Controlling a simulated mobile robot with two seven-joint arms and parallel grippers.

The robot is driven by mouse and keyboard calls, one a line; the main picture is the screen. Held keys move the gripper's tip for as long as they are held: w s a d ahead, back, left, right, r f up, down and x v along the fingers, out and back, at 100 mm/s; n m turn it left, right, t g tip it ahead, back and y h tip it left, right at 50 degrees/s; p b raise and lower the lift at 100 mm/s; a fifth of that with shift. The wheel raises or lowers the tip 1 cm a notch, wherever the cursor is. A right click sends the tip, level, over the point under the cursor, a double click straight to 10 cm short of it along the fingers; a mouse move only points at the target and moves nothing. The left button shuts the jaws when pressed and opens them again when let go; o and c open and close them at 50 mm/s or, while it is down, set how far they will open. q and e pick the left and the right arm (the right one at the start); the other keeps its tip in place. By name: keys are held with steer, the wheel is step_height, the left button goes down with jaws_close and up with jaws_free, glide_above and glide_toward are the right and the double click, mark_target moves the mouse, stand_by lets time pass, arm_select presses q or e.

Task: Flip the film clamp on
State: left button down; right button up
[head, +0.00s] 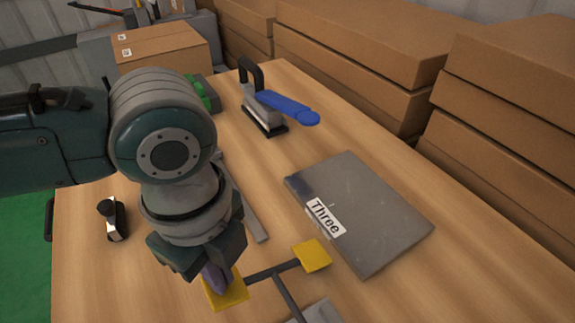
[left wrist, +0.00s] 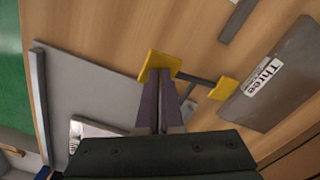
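A dark bar with yellow pads, which looks like the film clamp, lies low at the front of the table. Its right yellow pad (head: 312,255) is bare and also shows in the left wrist view (left wrist: 223,89). Its left yellow pad (head: 228,293) is partly covered by my left gripper (head: 218,280). In the left wrist view the purple fingers (left wrist: 161,76) are together, their tips at this pad (left wrist: 155,60). I see no clear gap between them and nothing clearly pinched. A dark arm runs from the bar toward a grey plate (left wrist: 100,85). My right gripper is out of view.
A grey slab labelled "Three" (head: 365,215) lies to the right. A small black and silver object (head: 113,220) sits at the left. Stacked cardboard boxes (head: 360,60) line the back and right edge.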

arm_select(q)
steer(key=shift+f, duration=0.75)
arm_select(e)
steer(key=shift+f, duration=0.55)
arm_select(q)
steer(key=shift+d+f+b, duration=0.1)
steer(key=shift+f+b, duration=1)
steer(key=shift+f, duration=0.15)
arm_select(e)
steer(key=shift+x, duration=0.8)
arm_select(q)
steer(key=shift+r, duration=0.1)
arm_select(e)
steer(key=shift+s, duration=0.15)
arm_select(q)
step_height(320, 180, up, 7)
steer(key=p, duration=0.7)
steer(key=shift+p, duration=0.35)
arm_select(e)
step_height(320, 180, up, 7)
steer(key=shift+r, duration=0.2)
